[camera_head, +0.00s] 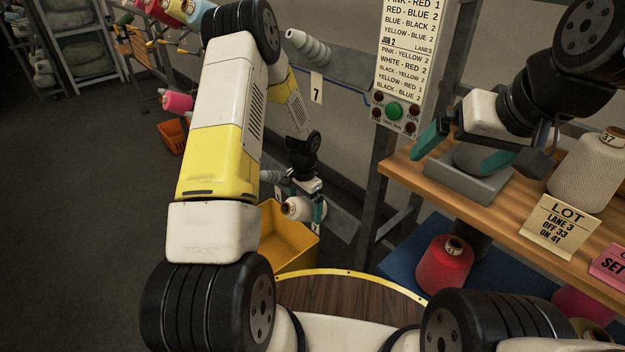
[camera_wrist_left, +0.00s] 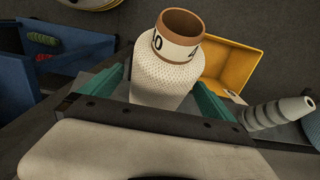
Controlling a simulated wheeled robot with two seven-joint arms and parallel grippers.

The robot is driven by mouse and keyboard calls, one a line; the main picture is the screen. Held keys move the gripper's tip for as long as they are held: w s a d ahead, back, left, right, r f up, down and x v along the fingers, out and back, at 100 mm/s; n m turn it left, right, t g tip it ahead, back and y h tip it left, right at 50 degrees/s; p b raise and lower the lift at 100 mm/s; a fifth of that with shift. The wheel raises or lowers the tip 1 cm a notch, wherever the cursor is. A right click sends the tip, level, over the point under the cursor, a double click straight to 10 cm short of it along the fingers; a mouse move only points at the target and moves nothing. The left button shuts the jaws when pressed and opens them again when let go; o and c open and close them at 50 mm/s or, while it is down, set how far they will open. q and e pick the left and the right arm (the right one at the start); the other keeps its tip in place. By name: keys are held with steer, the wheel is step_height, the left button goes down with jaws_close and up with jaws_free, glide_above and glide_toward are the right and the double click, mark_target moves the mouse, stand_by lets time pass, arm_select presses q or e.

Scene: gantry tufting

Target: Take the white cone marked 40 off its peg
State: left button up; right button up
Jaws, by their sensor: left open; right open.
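The white cone (camera_wrist_left: 168,78) stands between the two teal fingers of my left gripper (camera_wrist_left: 165,95) in the left wrist view. Its brown tube end faces the camera, with a partly turned label that seems to read 40. My right gripper (camera_head: 458,152) is open and empty above a grey block on the wooden shelf.
A yellow bin (camera_head: 290,242) lies just below the cone. The shelf (camera_head: 540,205) holds a white cone marked 37 (camera_head: 587,170) and a LOT card (camera_head: 560,220). A red cone (camera_head: 445,265) stands below the shelf.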

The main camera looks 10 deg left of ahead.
arm_select(q)
steer(key=shift+f, duration=1.15)
steer(key=c, duration=2.1)
steer(key=shift+o, duration=0.2)
steer(key=shift+s+a+r, duration=0.15)
steer(key=shift+r, duration=0.1)
steer(key=shift+s+a+r, duration=0.15)
steer(key=shift+r, duration=0.05)
steer(key=shift+s, duration=0.1)
steer(key=s+a+r, duration=0.6)
steer(key=s+r, duration=0.1)
steer(key=s, duration=0.1)
steer(key=shift+s+a+r, duration=0.25)
steer(key=shift+a+r, duration=0.1)
